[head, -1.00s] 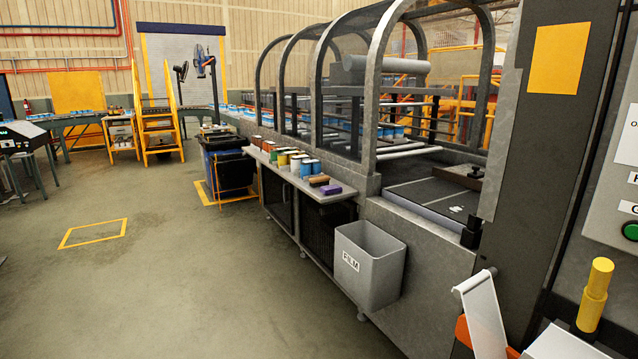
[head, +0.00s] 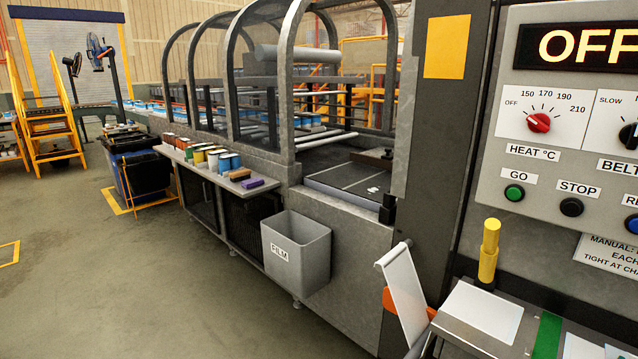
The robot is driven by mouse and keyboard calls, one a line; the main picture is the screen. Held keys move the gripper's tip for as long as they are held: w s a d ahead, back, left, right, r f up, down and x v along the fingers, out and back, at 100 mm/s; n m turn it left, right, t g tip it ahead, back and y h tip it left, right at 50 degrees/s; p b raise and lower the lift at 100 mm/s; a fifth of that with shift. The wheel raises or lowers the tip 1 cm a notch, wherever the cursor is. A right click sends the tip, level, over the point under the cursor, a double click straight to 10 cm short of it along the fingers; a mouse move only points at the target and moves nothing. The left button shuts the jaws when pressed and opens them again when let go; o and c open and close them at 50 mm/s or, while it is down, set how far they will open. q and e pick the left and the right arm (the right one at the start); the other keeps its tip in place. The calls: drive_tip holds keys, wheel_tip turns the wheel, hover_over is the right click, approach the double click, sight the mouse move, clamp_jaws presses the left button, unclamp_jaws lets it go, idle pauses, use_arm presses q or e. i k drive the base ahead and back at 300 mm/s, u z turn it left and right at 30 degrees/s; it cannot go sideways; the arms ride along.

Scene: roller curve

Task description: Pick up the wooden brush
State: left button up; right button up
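A small brown block (head: 239,175) lies on the grey side shelf beside a purple block (head: 253,183). It could be the wooden brush, but it is too small for me to see bristles. A dark brown bar (head: 371,158) lies at the far edge of the machine bed (head: 335,180); I cannot tell what it is. Neither of my grippers is in view.
Several cans (head: 200,156) stand on the shelf (head: 222,180). A grey FILM bin (head: 296,252) hangs on the machine side below it. A control panel (head: 570,120) reads OFF at right. A dark bin (head: 146,170) stands farther back.

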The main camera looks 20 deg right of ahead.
sight(237, 177)
drive_tip(key=u, duration=0.6)
drive_tip(key=i, duration=0.9)
drive_tip(key=u, duration=1.05)
drive_tip(key=i, duration=2.15)
drive_tip(key=z, duration=0.65)
drive_tip(key=i, duration=1.1)
drive_tip(key=z, duration=0.85)
